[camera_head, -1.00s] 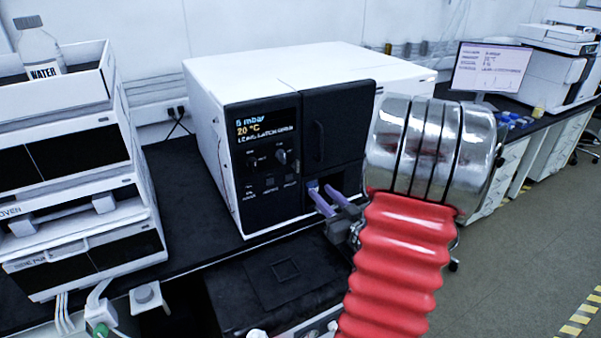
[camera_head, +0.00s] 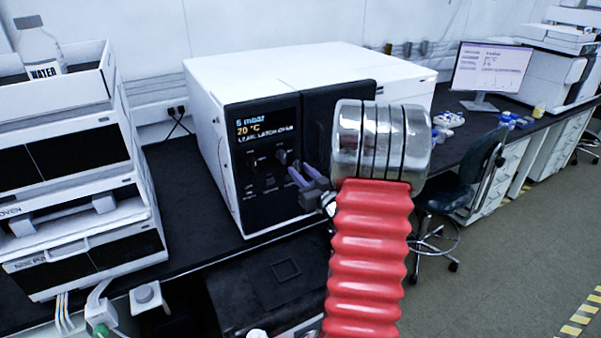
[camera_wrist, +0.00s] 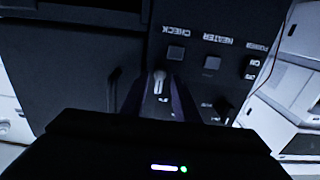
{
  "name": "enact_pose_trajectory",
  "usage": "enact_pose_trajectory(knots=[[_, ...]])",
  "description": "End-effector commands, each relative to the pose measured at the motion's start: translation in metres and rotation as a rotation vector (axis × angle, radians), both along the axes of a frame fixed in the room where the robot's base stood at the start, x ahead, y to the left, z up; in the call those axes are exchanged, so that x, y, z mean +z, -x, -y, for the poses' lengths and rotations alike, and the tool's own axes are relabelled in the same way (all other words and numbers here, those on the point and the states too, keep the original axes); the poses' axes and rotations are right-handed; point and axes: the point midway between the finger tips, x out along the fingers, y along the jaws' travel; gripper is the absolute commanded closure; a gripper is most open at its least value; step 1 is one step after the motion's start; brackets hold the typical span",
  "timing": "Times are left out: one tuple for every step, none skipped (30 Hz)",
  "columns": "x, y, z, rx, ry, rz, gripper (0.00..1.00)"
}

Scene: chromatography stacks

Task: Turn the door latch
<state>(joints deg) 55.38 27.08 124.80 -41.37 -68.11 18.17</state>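The white oven-like instrument (camera_head: 300,65) has a black front with a lit display reading about 6 mbar and 20 °C and a line naming the latch. A small pale knob or lever (camera_head: 281,157), which looks like the door latch, is on the panel beside the dark door (camera_head: 325,115). In the wrist view this lever (camera_wrist: 160,80) lies between my fingers. My gripper (camera_head: 297,172) has its purple fingers spread apart just in front of the panel, at the lever's lower right. The wrist view shows the gripper (camera_wrist: 160,92) from behind; contact with the lever cannot be told.
A second knob (camera_head: 253,161) and several buttons sit left of and below the lever. A stack of white devices with a water bottle (camera_head: 40,48) stands on the left. A chair (camera_head: 465,185) and monitor (camera_head: 491,68) are at the right. My arm hides part of the door.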

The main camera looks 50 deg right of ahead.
Motion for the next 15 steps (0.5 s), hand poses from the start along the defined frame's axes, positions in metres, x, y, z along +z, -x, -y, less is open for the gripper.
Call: enact_pose_trajectory(knots=[[0.0001, -0.0026, 0.0006, 0.0, 0.0, 0.0, 0.72], [0.0002, -0.0034, 0.001, 0.0, 0.0, 0.0, 0.72], [0.0003, -0.0038, 0.0012, 0.0, 0.0, 0.0, 0.72], [0.0003, -0.004, 0.0014, -0.001, 0.0, 0.0, 0.72], [0.0003, -0.004, 0.0014, -0.001, 0.0, 0.0, 0.72], [0.0003, -0.0039, 0.0015, -0.001, 0.0, 0.0, 0.72], [0.0004, -0.0038, 0.0015, -0.001, 0.0, 0.0, 0.72], [0.0003, -0.0037, 0.0015, -0.001, 0.0, 0.0, 0.72], [0.0003, -0.0036, 0.0015, -0.001, 0.0, 0.0, 0.72], [0.0004, -0.0036, 0.0015, -0.001, 0.0, 0.001, 0.72], [0.0004, -0.0035, 0.0015, -0.001, 0.0, 0.001, 0.74], [0.0004, -0.0035, 0.0015, -0.001, 0.0, 0.001, 0.77], [0.0004, -0.0035, 0.0015, -0.001, 0.0, 0.001, 0.79], [0.0004, -0.0034, 0.0015, -0.001, 0.0, 0.001, 0.81], [0.0004, -0.0034, 0.0015, -0.001, 0.0, 0.001, 0.84]])
